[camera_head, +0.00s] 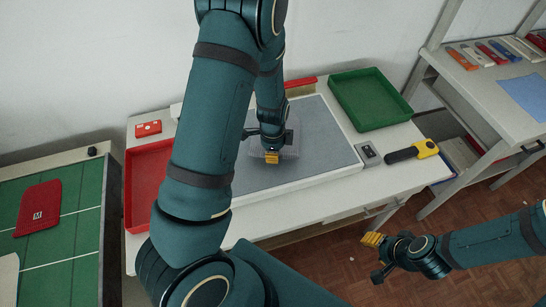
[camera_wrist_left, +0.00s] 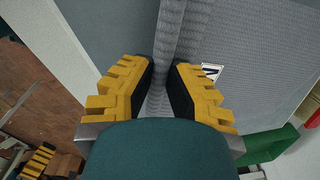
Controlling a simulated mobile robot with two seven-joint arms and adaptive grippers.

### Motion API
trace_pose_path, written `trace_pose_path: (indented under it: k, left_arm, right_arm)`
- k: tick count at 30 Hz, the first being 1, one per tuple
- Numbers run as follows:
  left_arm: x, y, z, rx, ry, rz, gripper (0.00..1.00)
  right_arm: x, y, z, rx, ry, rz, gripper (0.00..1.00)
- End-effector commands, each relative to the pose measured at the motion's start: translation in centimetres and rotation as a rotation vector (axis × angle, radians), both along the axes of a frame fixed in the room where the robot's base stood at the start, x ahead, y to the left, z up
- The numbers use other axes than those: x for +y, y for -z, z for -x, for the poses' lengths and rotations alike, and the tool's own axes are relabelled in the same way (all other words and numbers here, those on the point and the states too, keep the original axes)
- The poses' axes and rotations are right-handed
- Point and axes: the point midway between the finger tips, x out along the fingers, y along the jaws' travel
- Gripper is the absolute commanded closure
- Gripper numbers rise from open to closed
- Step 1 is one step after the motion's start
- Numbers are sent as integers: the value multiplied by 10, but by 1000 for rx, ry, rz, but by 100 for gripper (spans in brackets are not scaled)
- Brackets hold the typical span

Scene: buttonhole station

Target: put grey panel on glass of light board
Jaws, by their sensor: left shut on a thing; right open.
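The grey panel (camera_head: 308,128) is ribbed cloth over the light board's dark grey glass (camera_head: 325,165). In the left wrist view the panel (camera_wrist_left: 250,55) spreads to the right, with a small white label, and a raised fold of it runs between my fingers. My left gripper (camera_head: 272,157) is shut on this fold, low over the glass; its yellow fingers show in the wrist view (camera_wrist_left: 163,85). The arm hides part of the panel and board. The light board's white frame (camera_head: 335,174) surrounds the glass. My right gripper (camera_head: 372,240) is open and empty, beyond the table's front edge.
A green tray (camera_head: 408,117) stands right of the board, a red tray (camera_head: 134,212) left of it. A yellow-black tool (camera_head: 412,151) and a small switch box (camera_head: 368,152) lie at the right. A red panel (camera_head: 38,208) lies on a green mat (camera_head: 75,238) at far left.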

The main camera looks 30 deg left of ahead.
Motion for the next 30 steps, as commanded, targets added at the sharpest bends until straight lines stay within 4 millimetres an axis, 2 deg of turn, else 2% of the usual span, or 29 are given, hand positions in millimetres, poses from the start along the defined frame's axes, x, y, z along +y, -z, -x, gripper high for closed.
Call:
trace_pose_path:
  k: [3,6,17,18,19,30]
  left_arm:
    - [0,19,1,4,-2,-1,100]
    - [0,28,1,3,-2,1,100]
    - [0,32,0,1,-1,0,100]
    - [0,31,0,1,-1,0,72]
    - [0,31,0,1,-1,0,62]
    - [0,28,0,1,-1,0,61]
  right_arm:
    - [0,4,0,0,0,1,53]
    - [0,5,0,0,0,1,53]
    - [0,9,0,0,0,1,53]
    - [0,8,0,0,0,2,53]
    - [0,8,0,0,0,2,53]
    - [0,5,0,0,0,1,53]
